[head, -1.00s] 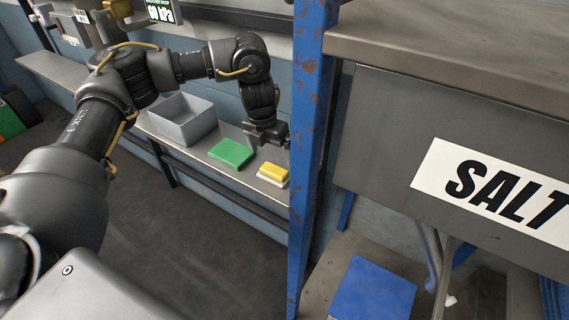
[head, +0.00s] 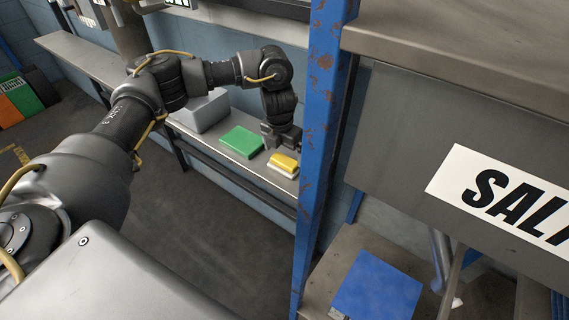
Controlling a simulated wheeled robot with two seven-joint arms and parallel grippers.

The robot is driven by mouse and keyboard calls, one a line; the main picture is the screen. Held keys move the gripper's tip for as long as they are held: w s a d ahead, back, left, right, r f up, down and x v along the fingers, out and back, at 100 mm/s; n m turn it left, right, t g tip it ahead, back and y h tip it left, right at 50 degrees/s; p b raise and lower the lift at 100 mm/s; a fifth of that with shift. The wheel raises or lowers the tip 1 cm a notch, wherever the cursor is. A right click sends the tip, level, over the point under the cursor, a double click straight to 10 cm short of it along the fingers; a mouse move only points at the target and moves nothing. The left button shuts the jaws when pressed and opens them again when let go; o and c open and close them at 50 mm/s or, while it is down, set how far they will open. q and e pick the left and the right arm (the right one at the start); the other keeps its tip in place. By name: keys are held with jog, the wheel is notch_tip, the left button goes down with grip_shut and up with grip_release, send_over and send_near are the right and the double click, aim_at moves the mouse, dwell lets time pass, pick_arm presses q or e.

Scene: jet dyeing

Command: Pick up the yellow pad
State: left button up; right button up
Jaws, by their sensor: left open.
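The yellow pad (head: 285,161) lies on a white block or pad (head: 282,170) on the narrow grey shelf, close to the blue post. My left gripper (head: 282,146) is open and empty, pointing down just behind and above the yellow pad. I cannot tell whether its fingers touch the pad. A green pad (head: 241,141) lies on the shelf to the left of the yellow one. My right gripper is not in view.
A grey bin (head: 199,112) stands on the shelf (head: 213,144) left of the green pad. The rusty blue post (head: 321,130) rises right beside the yellow pad.

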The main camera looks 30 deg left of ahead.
aim_at(285, 160)
pick_arm(q)
jog(key=f, duration=0.4)
jog(key=shift+w+d, duration=0.15)
jog(key=shift+w, duration=0.05)
jog(key=shift+f, duration=0.15)
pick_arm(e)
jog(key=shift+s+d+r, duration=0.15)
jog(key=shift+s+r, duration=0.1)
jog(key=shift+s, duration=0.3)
pick_arm(q)
jog(key=c, duration=0.7)
